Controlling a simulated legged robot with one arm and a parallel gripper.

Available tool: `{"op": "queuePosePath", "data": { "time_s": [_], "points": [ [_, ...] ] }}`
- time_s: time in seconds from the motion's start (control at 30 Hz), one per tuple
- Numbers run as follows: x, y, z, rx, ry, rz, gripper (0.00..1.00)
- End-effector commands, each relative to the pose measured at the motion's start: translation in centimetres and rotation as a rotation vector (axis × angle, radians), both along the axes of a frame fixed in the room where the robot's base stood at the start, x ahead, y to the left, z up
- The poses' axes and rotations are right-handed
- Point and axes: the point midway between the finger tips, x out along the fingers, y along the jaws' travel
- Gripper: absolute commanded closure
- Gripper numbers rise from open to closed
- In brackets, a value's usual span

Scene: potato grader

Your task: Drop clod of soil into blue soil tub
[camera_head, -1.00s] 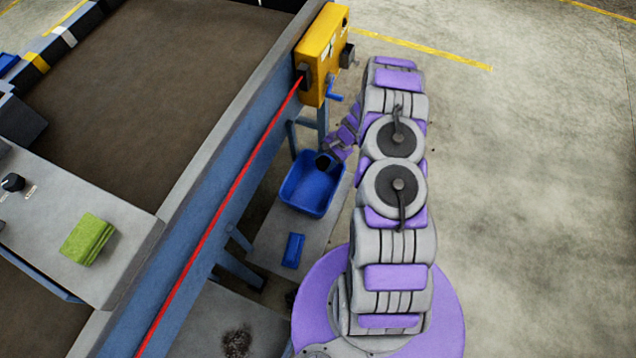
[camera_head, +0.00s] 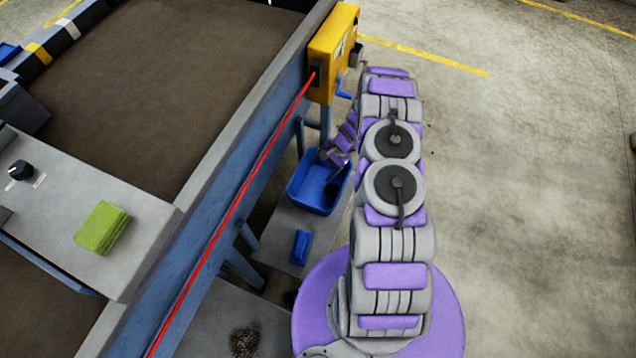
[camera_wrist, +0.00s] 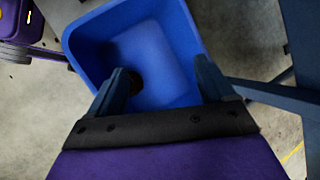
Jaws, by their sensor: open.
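The blue soil tub (camera_head: 310,200) stands on a low grey platform under the conveyor's right side. It also fills the upper middle of the wrist view (camera_wrist: 170,45). My gripper (camera_wrist: 162,84) is open above the tub, its two dark fingers wide apart. In the head view my gripper (camera_head: 336,160) is small and partly hidden by my arm. A dark brown lump, seemingly the clod of soil (camera_head: 333,188), shows inside the tub's outline below the gripper. In the wrist view the clod (camera_wrist: 135,84) is partly hidden behind the left finger. I cannot tell whether it touches the tub floor.
A small blue object (camera_head: 300,247) lies on the platform in front of the tub. A pile of dark soil (camera_head: 245,342) lies at the bottom. A conveyor with a red cord (camera_head: 240,195) and a yellow box (camera_head: 330,55) borders the left. Open floor lies right.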

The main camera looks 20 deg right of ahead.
Motion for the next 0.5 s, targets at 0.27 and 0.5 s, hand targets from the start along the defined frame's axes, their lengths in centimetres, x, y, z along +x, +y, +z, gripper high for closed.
{"op": "queuePosePath", "data": {
  "time_s": [0.27, 0.5],
  "points": [
    [0.1, -1.7, 0.0, 0.018, -0.004, -0.005, 0.18],
    [-0.1, -1.9, 3.1, 0.005, -0.003, -0.004, 0.18]
  ]
}}
